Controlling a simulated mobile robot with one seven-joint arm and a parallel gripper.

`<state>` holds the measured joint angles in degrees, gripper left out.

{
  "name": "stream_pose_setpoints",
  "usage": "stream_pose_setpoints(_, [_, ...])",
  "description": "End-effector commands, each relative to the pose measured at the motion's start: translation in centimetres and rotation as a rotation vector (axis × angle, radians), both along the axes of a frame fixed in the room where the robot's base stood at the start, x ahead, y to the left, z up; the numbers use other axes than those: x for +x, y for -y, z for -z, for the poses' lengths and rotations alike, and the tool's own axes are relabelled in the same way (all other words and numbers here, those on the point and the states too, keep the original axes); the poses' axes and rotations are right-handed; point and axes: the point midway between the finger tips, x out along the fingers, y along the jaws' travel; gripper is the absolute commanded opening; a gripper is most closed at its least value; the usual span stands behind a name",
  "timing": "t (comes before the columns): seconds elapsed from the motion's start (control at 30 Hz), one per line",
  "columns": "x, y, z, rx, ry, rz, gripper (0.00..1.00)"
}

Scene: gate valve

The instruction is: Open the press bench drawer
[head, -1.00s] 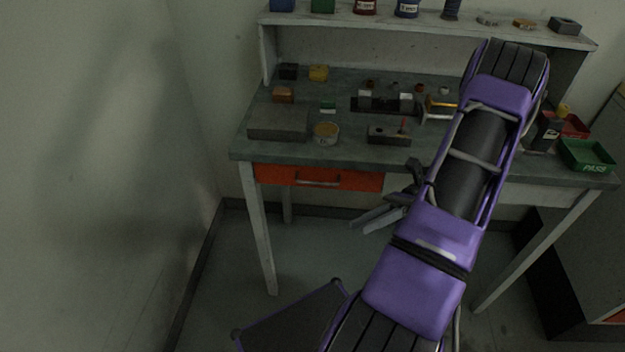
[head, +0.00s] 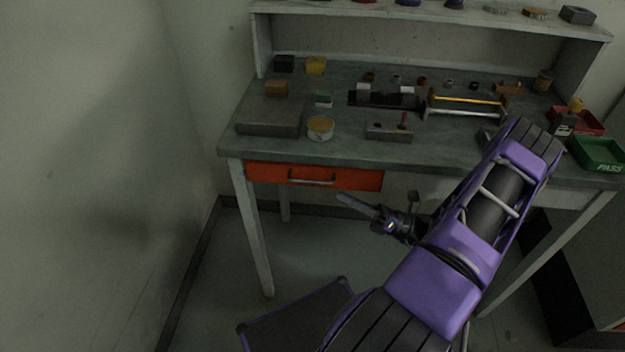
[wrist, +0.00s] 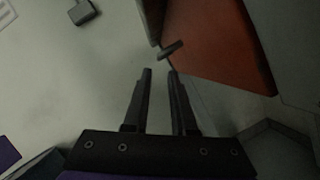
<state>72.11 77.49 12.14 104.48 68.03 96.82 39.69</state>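The press bench drawer (head: 355,180) has a flat orange-red front under the left part of the bench top and looks shut. Its grey bar handle (head: 312,181) runs across the middle of the front. My gripper (head: 345,198) is in front of the drawer, to the right of the handle and a little lower in the picture. In the wrist view, the two fingers of my gripper (wrist: 160,72) are apart with nothing between them. The handle (wrist: 171,50) shows just beyond the fingertips, beside the orange drawer front (wrist: 215,38); I see no contact.
The grey press bench (head: 345,150) holds a flat block (head: 270,117), a round tin (head: 320,128) and several small parts. A green PASS tray (head: 598,153) is at the right. A wall (head: 90,150) stands close on the left. The floor below the drawer is clear.

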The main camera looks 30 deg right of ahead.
Motion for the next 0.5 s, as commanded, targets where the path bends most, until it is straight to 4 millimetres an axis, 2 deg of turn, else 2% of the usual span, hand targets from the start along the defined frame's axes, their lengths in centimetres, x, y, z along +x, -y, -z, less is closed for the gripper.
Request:
stream_pose_setpoints(0.3, [4.5,-4.4,-2.2,0.000,0.001,-0.004,0.25])
stream_pose_setpoints(0.5, [6.2,-5.9,-2.9,-0.002,0.001,-0.002,0.25])
